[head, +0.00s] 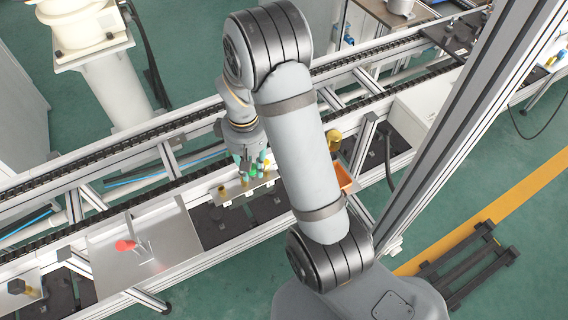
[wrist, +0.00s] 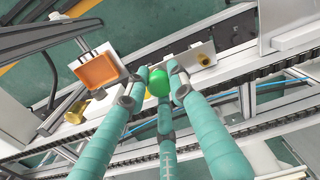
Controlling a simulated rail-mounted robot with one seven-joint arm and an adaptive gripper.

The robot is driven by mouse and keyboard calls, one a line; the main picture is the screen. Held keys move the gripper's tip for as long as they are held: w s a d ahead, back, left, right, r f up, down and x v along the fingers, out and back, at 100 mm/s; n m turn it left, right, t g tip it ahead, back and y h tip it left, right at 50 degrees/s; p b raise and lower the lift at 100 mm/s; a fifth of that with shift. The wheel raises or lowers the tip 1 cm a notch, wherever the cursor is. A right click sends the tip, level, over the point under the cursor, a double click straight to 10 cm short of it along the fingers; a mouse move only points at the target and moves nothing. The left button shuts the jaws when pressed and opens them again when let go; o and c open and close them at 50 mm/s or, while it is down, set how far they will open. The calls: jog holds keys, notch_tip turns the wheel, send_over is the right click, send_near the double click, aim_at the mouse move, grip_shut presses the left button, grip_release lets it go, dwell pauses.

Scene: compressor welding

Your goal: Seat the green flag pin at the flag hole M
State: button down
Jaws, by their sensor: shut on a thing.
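The green flag pin (wrist: 158,82) has a rounded green head and sits between the teal fingers of my gripper (wrist: 157,77) in the wrist view. My gripper is shut on it. In the head view, my gripper (head: 254,167) hangs over a narrow pale plate (head: 236,196) on the rail, with a bit of green (head: 252,174) at the fingertips. The pin's lower end is hidden, so I cannot tell whether it touches the plate. I cannot make out which spot is flag hole M.
A brass cylinder (head: 222,192) stands at the plate's left end. An orange bin (head: 343,177) and a yellow part (head: 334,136) lie to the right, partly behind my arm. A metal tray (head: 165,238) with a red-topped thing (head: 125,245) is at left.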

jog(key=w+a+m, duration=0.4)
jog(key=shift+w+f+m, duration=0.15)
jog(key=shift+w+m, duration=0.2)
jog(key=shift+m, duration=0.05)
notch_tip(320, 180, down, 6)
jog(key=b, duration=0.6)
jog(key=shift+f+b, duration=0.25)
jog(key=shift+b, duration=0.15)
jog(key=shift+f+b, duration=1.6)
jog(key=shift+f, duration=0.05)
jog(key=c, duration=1.4)
grip_release()
jog(key=shift+c, duration=0.2)
